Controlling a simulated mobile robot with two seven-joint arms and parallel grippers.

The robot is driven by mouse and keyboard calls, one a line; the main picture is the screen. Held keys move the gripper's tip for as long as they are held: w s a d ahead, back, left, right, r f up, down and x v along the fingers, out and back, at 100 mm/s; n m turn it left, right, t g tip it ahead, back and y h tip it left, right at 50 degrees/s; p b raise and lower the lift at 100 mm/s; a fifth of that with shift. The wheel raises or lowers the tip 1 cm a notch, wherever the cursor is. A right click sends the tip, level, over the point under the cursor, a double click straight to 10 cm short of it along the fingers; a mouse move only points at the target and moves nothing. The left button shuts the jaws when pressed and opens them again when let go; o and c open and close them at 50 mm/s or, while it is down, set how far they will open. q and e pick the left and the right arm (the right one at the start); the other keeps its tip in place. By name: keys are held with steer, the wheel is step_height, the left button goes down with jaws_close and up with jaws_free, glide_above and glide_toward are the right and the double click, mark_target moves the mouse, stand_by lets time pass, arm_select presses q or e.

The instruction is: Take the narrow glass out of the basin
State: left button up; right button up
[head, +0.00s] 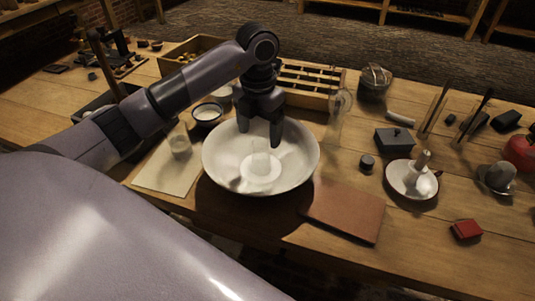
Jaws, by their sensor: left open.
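A wide white basin (219,165) stands on the wooden table in the middle of the head view. A faint, clear narrow glass (262,165) shows inside it, near the basin's centre; its outline is hard to make out. My left gripper (260,138) points down over the basin, its two fingers spread apart. The fingertips are just above or around the top of the glass; I cannot tell which. Nothing is visibly held. My right gripper is not in view.
Another clear glass (180,143) stands on a pale mat (160,178) left of the basin. A small bowl (207,113) and a compartmented wooden box (312,84) are behind it. A brown board (345,211) lies right of the basin, and a saucer (403,186) stands farther right.

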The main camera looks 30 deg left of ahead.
mark_target(261, 151)
arm_select(q)
steer(key=f, duration=0.6)
steer(key=shift+s+d+f, duration=0.15)
steer(key=shift+d+f, duration=0.05)
steer(key=shift+c, duration=0.3)
steer(key=c, duration=1.2)
steer(key=shift+r, duration=0.1)
steer(key=shift+c, duration=0.2)
